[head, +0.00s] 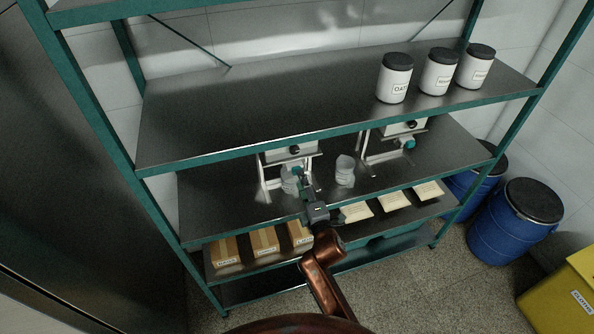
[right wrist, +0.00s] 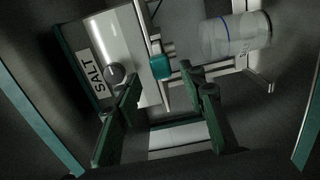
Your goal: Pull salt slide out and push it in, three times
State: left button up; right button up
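The salt dispenser (right wrist: 122,55) is a white box with a SALT label and a round dark knob, seen sideways in the right wrist view. Its slide has a teal handle (right wrist: 160,67). In the head view, the dispenser (head: 288,152) stands on the middle shelf, partly hidden by the shelf above. My right gripper (right wrist: 159,74) is open, its two green fingers on either side of the teal handle in the picture. I cannot tell whether they touch it. In the head view, my right gripper (head: 302,182) is in front of this dispenser. My left gripper is not in view.
A clear cup with a blue line (right wrist: 236,36) is beside the handle. A second dispenser (head: 404,127) and another cup (head: 345,171) stand to the right. Boxes (head: 264,241) are below. The upper shelf edge (head: 330,131) is close above; labelled jars (head: 395,78) stand on it.

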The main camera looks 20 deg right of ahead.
jog(key=w, duration=0.6)
jog(key=shift+a, duration=0.1)
jog(key=shift+c, duration=0.2)
jog(key=shift+f, duration=0.1)
grip_shut()
